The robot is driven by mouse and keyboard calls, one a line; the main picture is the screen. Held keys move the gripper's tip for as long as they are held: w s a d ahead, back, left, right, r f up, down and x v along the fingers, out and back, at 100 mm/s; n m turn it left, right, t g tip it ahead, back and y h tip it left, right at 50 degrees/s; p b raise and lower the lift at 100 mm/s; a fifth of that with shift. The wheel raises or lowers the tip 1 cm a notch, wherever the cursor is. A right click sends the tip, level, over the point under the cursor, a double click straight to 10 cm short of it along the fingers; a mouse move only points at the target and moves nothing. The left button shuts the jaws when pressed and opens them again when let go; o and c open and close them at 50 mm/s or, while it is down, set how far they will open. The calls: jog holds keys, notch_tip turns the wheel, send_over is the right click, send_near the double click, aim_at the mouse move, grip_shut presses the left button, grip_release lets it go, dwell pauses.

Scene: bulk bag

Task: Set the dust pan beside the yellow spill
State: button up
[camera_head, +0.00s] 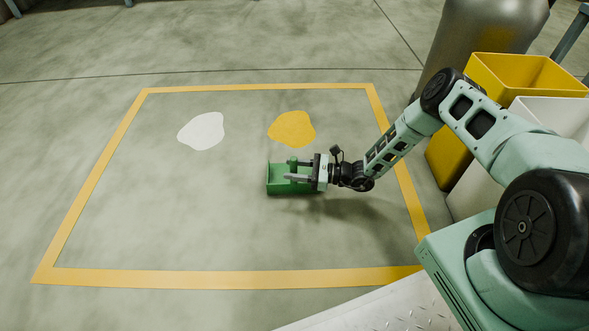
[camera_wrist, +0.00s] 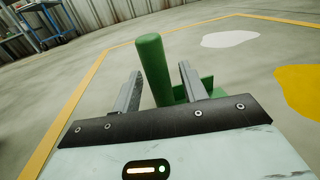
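The green dust pan (camera_head: 277,183) sits on the floor just below the yellow spill (camera_head: 292,128) in the head view, with a strip of bare floor between them. My gripper (camera_head: 288,169) is low at the pan, reaching in from the right. In the wrist view the pan's upright green handle (camera_wrist: 153,70) stands between my two fingers, with gaps visible on both sides, so the gripper looks open around it. The pan's body is partly hidden by the gripper. The yellow spill also shows at the right edge of the wrist view (camera_wrist: 302,90).
A white spill (camera_head: 202,131) lies left of the yellow one. Yellow floor tape (camera_head: 225,279) frames the area. A yellow bin (camera_head: 525,72) and a white bin (camera_head: 565,115) stand at the right, near a large grey cylinder (camera_head: 478,35). The floor left of the pan is clear.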

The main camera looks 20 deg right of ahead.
jog(key=shift+r, duration=0.2)
jog(key=shift+s+d+p, duration=0.1)
jog(key=shift+d+p, duration=0.2)
jog(key=p+v, duration=0.4)
jog(key=v, duration=0.7)
jog(key=s+a+r+n+g+h, duration=0.35)
jog(key=a+r+n+g, duration=0.45)
jog(key=r, duration=0.4)
jog(key=s+a+r+n+g+h, duration=0.35)
jog(key=a+r+n+g, duration=0.4)
jog(key=r, duration=0.55)
jog(key=s+r+n+t+h, duration=0.3)
jog(key=s+r+n, duration=0.4)
jog(key=s, duration=0.3)
jog(key=s+a+r+n+t+h, duration=0.1)
jog(key=s+r+n+t+h, duration=0.3)
jog(key=s+r+n, duration=0.3)
jog(key=s+n+h, duration=0.1)
jog(key=s, duration=0.3)
jog(key=shift+s+r+n, duration=0.15)
jog(key=shift+r+n, duration=0.1)
